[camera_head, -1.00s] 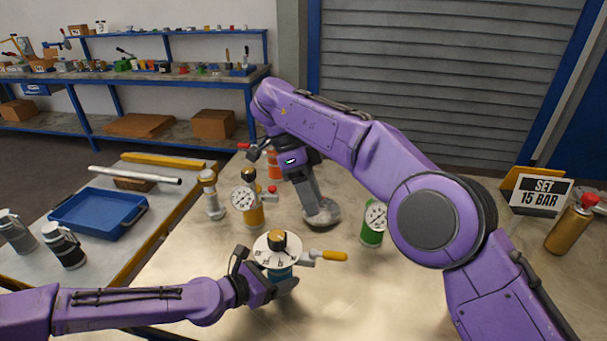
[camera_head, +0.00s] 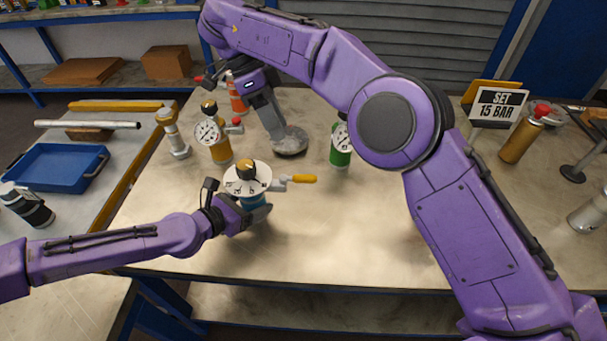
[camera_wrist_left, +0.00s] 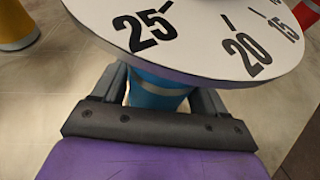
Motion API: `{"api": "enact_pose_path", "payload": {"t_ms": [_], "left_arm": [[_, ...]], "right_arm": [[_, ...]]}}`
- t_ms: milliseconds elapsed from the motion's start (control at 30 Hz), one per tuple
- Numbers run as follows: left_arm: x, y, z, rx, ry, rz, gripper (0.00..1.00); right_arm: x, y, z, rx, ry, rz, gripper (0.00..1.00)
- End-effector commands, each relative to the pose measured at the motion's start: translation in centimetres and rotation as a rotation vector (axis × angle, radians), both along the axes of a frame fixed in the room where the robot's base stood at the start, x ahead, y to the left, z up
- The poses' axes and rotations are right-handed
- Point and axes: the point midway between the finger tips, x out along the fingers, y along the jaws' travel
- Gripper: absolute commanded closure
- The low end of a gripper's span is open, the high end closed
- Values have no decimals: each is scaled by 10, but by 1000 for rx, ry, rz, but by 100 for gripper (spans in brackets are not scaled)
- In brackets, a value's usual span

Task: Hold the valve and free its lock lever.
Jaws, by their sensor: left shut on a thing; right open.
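The valve has a blue body (camera_wrist_left: 160,92) and a white numbered dial plate (camera_head: 238,184) with a brass and black knob on top. A lever with a yellow grip (camera_head: 303,178) sticks out to the right from under the dial. My left gripper (camera_head: 258,208) is shut on the blue body, below the dial; its fingers sit on both sides in the left wrist view. The dial hides part of the body. My right gripper (camera_head: 275,132) is open, pointing down behind the valve, at a grey round disc (camera_head: 291,143). Its fingertips are small and hard to make out.
A yellow gauge vessel (camera_head: 220,150) and a metal fitting (camera_head: 176,140) stand behind left. A green gauge vessel (camera_head: 340,157) stands behind right. A "SET 15 BAR" sign (camera_head: 496,106) and gold bottle (camera_head: 519,140) are at the right. The table's front is clear.

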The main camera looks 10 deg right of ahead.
Motion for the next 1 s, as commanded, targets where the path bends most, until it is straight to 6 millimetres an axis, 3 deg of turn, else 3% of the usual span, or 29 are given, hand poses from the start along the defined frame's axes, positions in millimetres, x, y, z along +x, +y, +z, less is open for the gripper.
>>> {"api": "enact_pose_path", "payload": {"t_ms": [167, 200, 267, 300, 567, 1000], "left_arm": [[1, 0, 0, -1, -1, 1, 90], [1, 0, 0, -1, -1, 1, 24], [1, 0, 0, -1, -1, 1, 4], [1, 0, 0, -1, -1, 1, 0], [-2, 5, 2, 0, 0, 2, 0], [-54, 78, 40, 0, -4, 5, 0]], "right_arm": [[0, 0, 0, 0, 0, 0, 53], [0, 0, 0, 0, 0, 0, 53], [0, 0, 0, 0, 0, 0, 53], [0, 0, 0, 0, 0, 0, 53], [0, 0, 0, 0, 0, 0, 53], [0, 0, 0, 0, 0, 0, 53]]}}
